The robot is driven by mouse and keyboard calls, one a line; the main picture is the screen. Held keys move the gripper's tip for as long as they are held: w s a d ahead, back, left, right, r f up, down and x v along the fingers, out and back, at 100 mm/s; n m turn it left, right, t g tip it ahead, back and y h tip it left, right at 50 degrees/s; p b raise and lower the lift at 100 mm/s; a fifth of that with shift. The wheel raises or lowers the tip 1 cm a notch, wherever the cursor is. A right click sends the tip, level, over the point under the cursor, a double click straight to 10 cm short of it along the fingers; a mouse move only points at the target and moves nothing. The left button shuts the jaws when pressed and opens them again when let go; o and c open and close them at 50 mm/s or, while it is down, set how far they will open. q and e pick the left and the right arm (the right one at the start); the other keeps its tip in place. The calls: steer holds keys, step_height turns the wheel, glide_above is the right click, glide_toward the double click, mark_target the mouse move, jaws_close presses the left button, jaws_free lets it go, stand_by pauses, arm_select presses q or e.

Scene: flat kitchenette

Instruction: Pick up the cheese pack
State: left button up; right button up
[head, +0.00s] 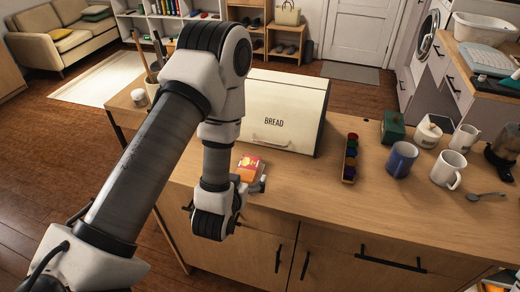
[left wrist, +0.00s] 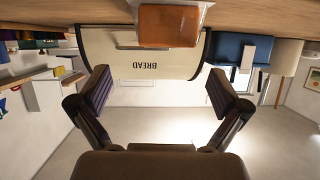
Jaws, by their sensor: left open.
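The cheese pack (head: 250,167) is a small orange and red pack on the wooden counter (head: 330,215), in front of the bread box (head: 284,112). My left arm partly hides it in the head view. In the left wrist view, which is upside down, the pack (left wrist: 168,26) is an orange-brown block at the top centre. My left gripper (left wrist: 160,90) is open and empty, its two fingers spread wide. The pack lies ahead of the fingers, apart from them. In the head view my left wrist mostly hides the gripper (head: 261,184). My right gripper is not seen.
Right of the bread box stand a narrow holder with coloured items (head: 350,158), a blue mug (head: 401,159), white mugs (head: 448,169), a green box (head: 393,126) and a spoon (head: 486,196). The counter front right of the pack is clear.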

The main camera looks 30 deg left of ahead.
mark_target(248, 168)
arm_select(q)
steer(key=shift+w+f, duration=0.25)
steer(key=shift+w, duration=0.3)
steer(key=shift+w+f, duration=0.2)
steer(key=shift+w, duration=0.3)
steer(key=shift+w+a+f+p, duration=0.25)
steer(key=shift+w+a+p, duration=0.1)
steer(key=shift+a+p, duration=0.3)
steer(key=shift+w+a+f+p, duration=0.2)
steer(key=shift+w+a+p, duration=0.15)
steer(key=shift+a+p, duration=0.25)
steer(key=shift+w+f, duration=0.35)
steer(key=shift+w, duration=0.2)
steer(key=shift+w+f, duration=0.3)
steer(key=shift+w, duration=0.2)
steer(key=shift+w+d+f, duration=0.15)
steer(key=shift+w+d, duration=0.05)
steer(key=shift+w, duration=0.1)
steer(key=shift+s+a, duration=0.15)
steer(key=shift+s, duration=0.15)
steer(key=c, duration=1.6)
steer(key=shift+w, duration=0.1)
